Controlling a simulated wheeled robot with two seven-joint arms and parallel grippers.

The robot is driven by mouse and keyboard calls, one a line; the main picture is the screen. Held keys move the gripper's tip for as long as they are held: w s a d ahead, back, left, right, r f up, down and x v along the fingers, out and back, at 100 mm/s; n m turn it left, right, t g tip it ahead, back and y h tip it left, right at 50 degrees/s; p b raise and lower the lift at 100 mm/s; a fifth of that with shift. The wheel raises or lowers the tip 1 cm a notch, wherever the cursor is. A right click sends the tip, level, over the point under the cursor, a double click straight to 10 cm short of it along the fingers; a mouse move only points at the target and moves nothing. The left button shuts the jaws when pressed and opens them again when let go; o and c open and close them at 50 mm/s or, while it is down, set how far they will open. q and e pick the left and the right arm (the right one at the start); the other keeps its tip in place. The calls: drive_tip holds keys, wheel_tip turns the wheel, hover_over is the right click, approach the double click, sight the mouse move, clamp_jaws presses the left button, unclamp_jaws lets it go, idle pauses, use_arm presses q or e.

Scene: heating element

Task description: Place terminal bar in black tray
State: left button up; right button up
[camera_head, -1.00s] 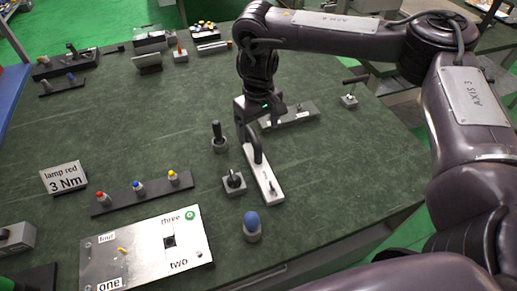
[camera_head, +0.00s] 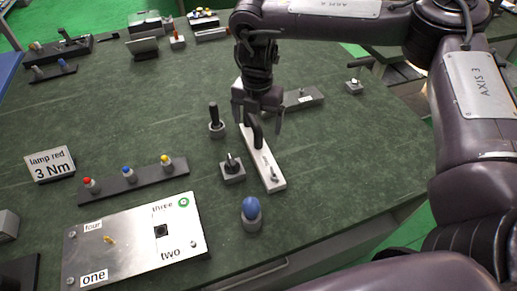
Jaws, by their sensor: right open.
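A pale metal bar (camera_head: 268,172) with an upright black handle (camera_head: 256,132) lies on the dark green table near the middle; I take it for the terminal bar. My right gripper (camera_head: 258,118) is open, pointing down over the bar's far end. Its fingers are on either side of the black handle; I cannot tell if they touch it. Small dark holders with parts in them (camera_head: 146,22) stand at the far edge; I cannot tell whether one is the black tray. My left gripper is out of view.
A blue-topped knob (camera_head: 251,212), a black switch block (camera_head: 232,168) and a black upright handle (camera_head: 215,120) stand close to the bar. A labelled metal panel (camera_head: 135,240) and a lamp strip (camera_head: 130,182) lie to the left. The table's middle left is clear.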

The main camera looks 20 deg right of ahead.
sight(258, 140)
drive_tip(key=shift+f+n, duration=0.2)
drive_tip(key=shift+n, duration=0.5)
drive_tip(key=shift+f, duration=0.35)
wheel_tip(258, 140, down, 7)
drive_tip(key=shift+s+p, duration=0.1)
drive_tip(key=shift+p, duration=0.8)
drive_tip(key=shift+c, duration=0.4)
drive_tip(key=c, duration=1.6)
drive_tip(key=shift+r, duration=0.1)
